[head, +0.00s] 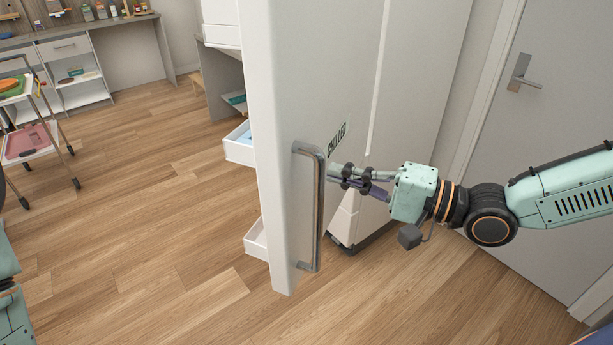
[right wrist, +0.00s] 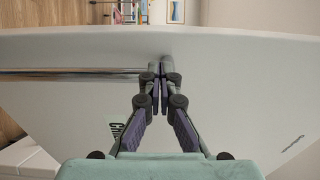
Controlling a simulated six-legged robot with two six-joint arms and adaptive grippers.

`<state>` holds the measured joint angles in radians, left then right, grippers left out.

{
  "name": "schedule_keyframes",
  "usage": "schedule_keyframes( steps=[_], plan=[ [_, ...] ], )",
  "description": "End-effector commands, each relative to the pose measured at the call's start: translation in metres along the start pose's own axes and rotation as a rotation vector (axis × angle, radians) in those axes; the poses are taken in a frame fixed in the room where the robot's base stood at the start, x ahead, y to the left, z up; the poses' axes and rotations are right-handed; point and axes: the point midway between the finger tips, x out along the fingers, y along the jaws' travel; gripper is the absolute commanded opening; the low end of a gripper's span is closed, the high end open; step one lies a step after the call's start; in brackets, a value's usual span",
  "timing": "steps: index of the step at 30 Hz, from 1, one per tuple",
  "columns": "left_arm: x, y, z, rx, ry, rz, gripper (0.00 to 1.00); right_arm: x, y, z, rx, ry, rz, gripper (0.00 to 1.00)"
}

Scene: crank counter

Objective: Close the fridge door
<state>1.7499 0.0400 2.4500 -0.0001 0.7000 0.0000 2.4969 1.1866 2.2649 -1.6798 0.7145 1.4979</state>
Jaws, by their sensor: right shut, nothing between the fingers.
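The white fridge door (head: 300,95) stands swung open in the head view, with a "CHILLED" label on its outer face. Its upright metal handle (head: 318,215) is near the free edge. In the right wrist view the door face (right wrist: 60,105) fills much of the picture, and the handle (right wrist: 75,75) runs in from the left. My right gripper (head: 333,173) is shut and empty, its fingertips close beside the handle on the outer face side. The wrist view shows the shut fingertips (right wrist: 160,72) at the door face; contact is unclear. My left gripper is out of view.
White bins (head: 240,147) show past the door's left edge. A trolley (head: 30,140) with trays stands at the far left, and a counter (head: 75,45) is behind it. A grey room door (head: 540,130) is on the right. The wooden floor left of the fridge door is clear.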

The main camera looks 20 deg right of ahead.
Motion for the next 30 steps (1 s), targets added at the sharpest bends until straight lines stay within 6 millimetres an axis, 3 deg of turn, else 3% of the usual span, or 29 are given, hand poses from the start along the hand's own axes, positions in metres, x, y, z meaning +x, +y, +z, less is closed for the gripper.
schedule_keyframes(
  steps=[1,14,30],
  plan=[
    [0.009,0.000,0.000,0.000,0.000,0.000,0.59,0.003,0.004,0.001,-0.004,-0.003,0.003,0.00],
    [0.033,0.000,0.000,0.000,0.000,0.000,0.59,0.028,0.003,0.001,-0.003,-0.003,0.003,0.00],
    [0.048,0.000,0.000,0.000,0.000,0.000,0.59,0.060,0.001,0.001,-0.001,-0.001,0.003,0.00]
  ],
)
